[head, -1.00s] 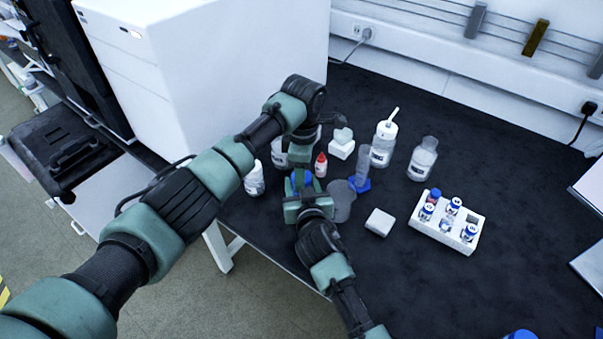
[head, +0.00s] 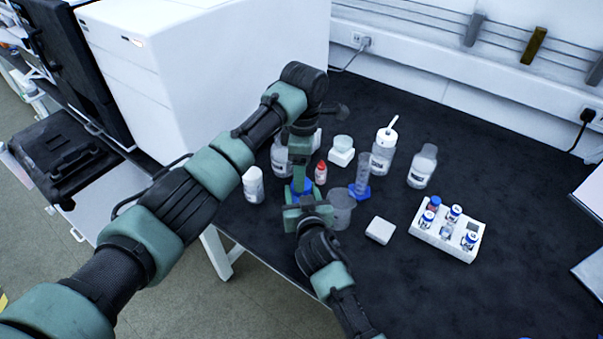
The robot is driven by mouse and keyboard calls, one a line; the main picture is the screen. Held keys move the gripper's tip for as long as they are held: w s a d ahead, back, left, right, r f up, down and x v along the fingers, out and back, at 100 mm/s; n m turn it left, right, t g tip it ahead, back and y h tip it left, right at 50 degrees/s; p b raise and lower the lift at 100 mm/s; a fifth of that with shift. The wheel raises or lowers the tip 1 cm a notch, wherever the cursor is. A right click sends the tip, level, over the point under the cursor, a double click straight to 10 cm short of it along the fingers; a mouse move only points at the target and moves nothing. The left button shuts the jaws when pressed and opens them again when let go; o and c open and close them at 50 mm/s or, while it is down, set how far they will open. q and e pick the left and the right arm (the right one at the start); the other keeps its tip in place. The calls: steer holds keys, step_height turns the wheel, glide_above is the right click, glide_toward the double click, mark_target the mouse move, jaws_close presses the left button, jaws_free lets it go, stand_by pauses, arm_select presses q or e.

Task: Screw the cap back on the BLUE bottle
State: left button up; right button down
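A small blue object (head: 302,187) shows between my two grippers over the bench. It is mostly covered, and I cannot tell whether it is the blue bottle or its cap. My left gripper (head: 300,172) reaches down from above, its fingers close over the blue object. My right gripper (head: 304,199) comes from the front, just below the blue object in the picture and around or against it. The finger gaps and any contact are too small and hidden to read.
A white rack (head: 455,246) with several blue-capped vials stands at right. A red-capped bottle (head: 320,173), a cylinder with blue base (head: 362,175), a grey beaker (head: 342,208) and a white block (head: 380,230) stand close right of the grippers. A white instrument (head: 210,70) is behind.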

arm_select(q)
steer(key=shift+c, duration=0.5)
steer(key=shift+d+r, duration=0.1)
steer(key=shift+r, duration=0.2)
step_height(320, 180, up, 3)
steer(key=n, duration=0.3)
steer(key=shift+f, duration=0.15)
steer(key=shift+f, duration=3.95)
